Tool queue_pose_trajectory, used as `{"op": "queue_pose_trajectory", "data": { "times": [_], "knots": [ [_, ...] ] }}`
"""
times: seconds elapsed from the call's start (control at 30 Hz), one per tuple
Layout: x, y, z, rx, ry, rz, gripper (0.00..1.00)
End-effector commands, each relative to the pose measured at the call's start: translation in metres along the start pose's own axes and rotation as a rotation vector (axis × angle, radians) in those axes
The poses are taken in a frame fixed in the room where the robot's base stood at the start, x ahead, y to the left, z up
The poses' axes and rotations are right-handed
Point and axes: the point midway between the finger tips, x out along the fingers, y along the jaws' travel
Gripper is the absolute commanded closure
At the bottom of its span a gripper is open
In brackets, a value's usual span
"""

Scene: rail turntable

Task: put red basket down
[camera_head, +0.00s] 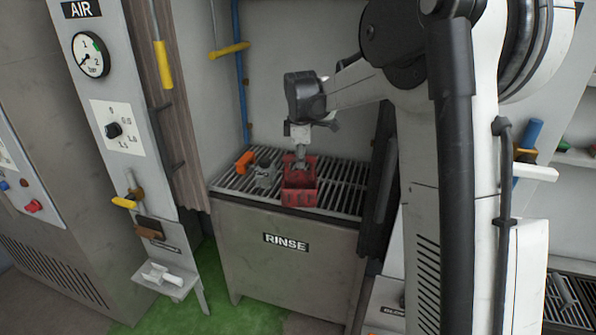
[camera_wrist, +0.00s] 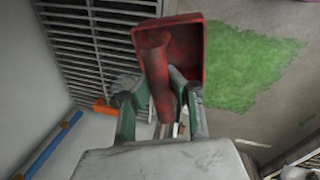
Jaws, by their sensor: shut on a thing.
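The red basket (camera_head: 299,196) is at the front edge of the slatted grate (camera_head: 338,198) on the RINSE station. I cannot tell whether its base touches the slats or hangs just above them. My gripper (camera_head: 300,158) points down over the basket. In the wrist view, the red basket (camera_wrist: 187,35) shows its open inside, and my gripper (camera_wrist: 158,98) has its green-grey fingers closed around the basket's red handle bar. The slats (camera_wrist: 85,45) lie left of the basket there, and floor shows to its right. The basket's underside is hidden.
An orange object (camera_head: 244,162) and a grey fitting (camera_head: 265,172) lie on the grate, left of the basket. The AIR panel (camera_head: 110,125) stands left, with a yellow-handled valve (camera_head: 125,202). A dark upright panel (camera_head: 378,180) borders the grate's right side. Bare slats remain around the basket.

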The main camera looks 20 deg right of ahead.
Motion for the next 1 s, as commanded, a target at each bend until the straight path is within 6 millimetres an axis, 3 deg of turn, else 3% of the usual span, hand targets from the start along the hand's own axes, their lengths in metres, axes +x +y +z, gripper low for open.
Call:
{"op": "queue_pose_trajectory", "data": {
  "times": [0.03,0.2,0.47,0.63,1.0],
  "knots": [
    [-0.008,0.015,0.007,-0.065,0.015,0.000,1.00],
    [-0.016,0.051,0.026,-0.297,0.061,0.000,1.00],
    [-0.020,0.079,0.043,-0.485,0.096,-0.001,1.00],
    [-0.008,0.093,0.047,-0.505,0.101,-0.002,1.00],
    [0.039,0.143,0.061,-0.504,0.100,-0.002,1.00]
  ]
}}
